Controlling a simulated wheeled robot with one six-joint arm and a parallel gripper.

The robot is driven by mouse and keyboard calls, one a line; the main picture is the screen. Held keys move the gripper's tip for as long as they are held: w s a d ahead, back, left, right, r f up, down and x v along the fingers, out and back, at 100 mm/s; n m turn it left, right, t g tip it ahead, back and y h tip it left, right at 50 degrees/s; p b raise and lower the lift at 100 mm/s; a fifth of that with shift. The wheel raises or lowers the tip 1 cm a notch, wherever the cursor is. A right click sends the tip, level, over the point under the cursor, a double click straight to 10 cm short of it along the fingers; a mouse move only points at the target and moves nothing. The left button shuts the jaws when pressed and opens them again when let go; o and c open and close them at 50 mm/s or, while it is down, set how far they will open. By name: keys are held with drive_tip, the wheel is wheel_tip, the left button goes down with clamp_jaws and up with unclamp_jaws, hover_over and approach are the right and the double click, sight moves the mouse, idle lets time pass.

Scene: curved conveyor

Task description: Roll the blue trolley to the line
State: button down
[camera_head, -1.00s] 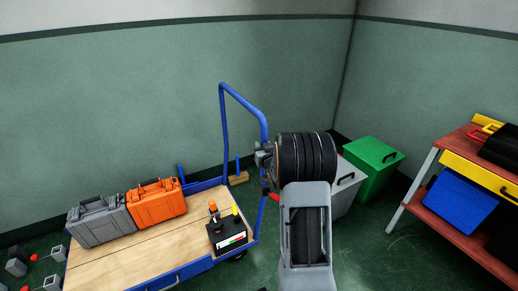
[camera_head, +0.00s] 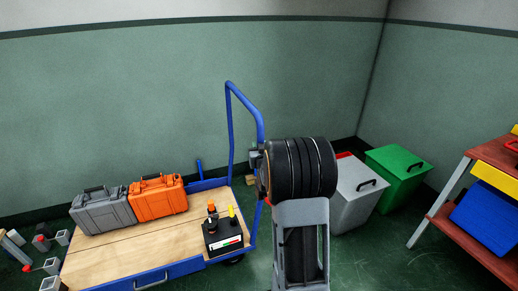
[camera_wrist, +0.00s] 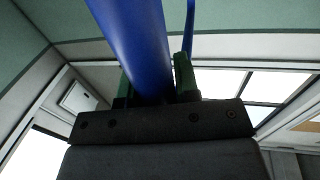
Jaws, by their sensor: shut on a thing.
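The blue trolley (camera_head: 150,243) has a wooden deck and a tall blue push handle (camera_head: 231,130) at its right end. A grey case (camera_head: 102,212), an orange case (camera_head: 158,198) and a black box (camera_head: 224,238) with small bottles or tools on top stand on the deck. My gripper (camera_head: 258,160) is at the near upright of the handle, mostly hidden behind my arm in the head view. In the wrist view the blue handle tube (camera_wrist: 137,40) runs between the jaws, which are shut on it. No line on the floor shows.
A grey bin (camera_head: 352,200) and a green bin (camera_head: 397,172) stand to the right of my arm. A red-topped workbench (camera_head: 492,150) with a blue box is at far right. Grey and red parts (camera_head: 40,244) are at lower left. The green wall closes the back.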

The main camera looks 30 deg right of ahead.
drive_tip(key=shift+w+a+f, duration=0.1)
drive_tip(key=shift+a, duration=0.1)
drive_tip(key=c, duration=0.9)
unclamp_jaws()
drive_tip(key=shift+a, duration=0.2)
drive_tip(key=shift+o, duration=0.3)
drive_tip(key=shift+d, duration=0.15)
drive_tip(key=b+v, duration=0.1)
drive_tip(key=v, duration=1.3)
drive_tip(key=shift+b, duration=0.35)
drive_tip(key=shift+d, duration=0.1)
